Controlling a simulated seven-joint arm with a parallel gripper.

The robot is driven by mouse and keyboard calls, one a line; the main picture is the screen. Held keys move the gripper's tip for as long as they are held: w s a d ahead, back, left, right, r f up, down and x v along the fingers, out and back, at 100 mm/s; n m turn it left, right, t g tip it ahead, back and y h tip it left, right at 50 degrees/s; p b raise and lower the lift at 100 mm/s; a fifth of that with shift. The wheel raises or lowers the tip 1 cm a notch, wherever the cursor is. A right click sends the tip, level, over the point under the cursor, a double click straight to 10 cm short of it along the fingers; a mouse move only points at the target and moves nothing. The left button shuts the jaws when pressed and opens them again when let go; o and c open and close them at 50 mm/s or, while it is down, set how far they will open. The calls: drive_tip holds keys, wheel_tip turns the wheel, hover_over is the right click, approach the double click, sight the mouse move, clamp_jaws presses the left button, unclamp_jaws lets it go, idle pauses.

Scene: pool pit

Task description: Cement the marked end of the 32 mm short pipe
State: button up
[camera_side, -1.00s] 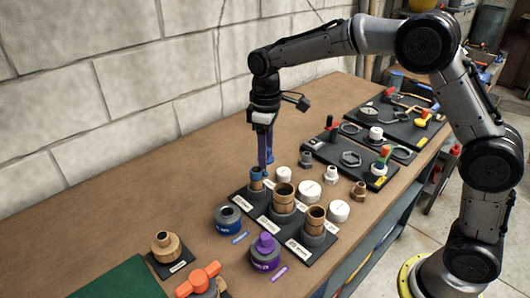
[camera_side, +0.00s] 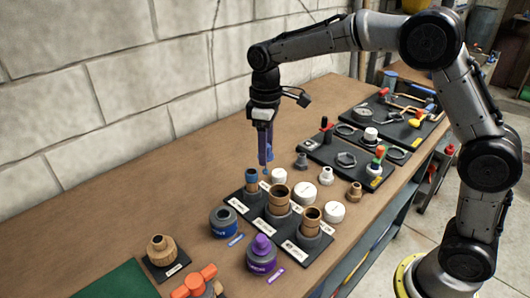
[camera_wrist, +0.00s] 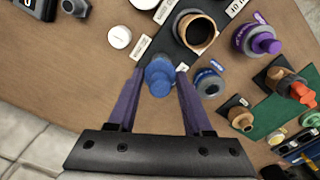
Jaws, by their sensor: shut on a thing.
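My gripper (camera_side: 265,160) is shut on a blue capped piece (camera_wrist: 160,75), which looks like the cap of the blue can; a small blue tip hangs below the fingers in the side view. In the wrist view my gripper (camera_wrist: 156,80) has a purple finger on each side of it. The short narrow pipe (camera_side: 251,181) stands upright in the rack's back-left holder, its top end blue. The held piece is above and just right of it, apparently apart. The blue can (camera_side: 224,221) stands open left of the rack; it also shows in the wrist view (camera_wrist: 209,84).
Two wider brown pipes (camera_side: 279,197) stand in the rack. A purple can (camera_side: 262,255) with its cap on stands in front. White caps (camera_side: 307,190) and small fittings lie to the right. A wooden fitting (camera_side: 161,249) and orange-handled valve are at front left. The back-left bench is clear.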

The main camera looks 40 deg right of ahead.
drive_tip(key=shift+r, duration=2.75)
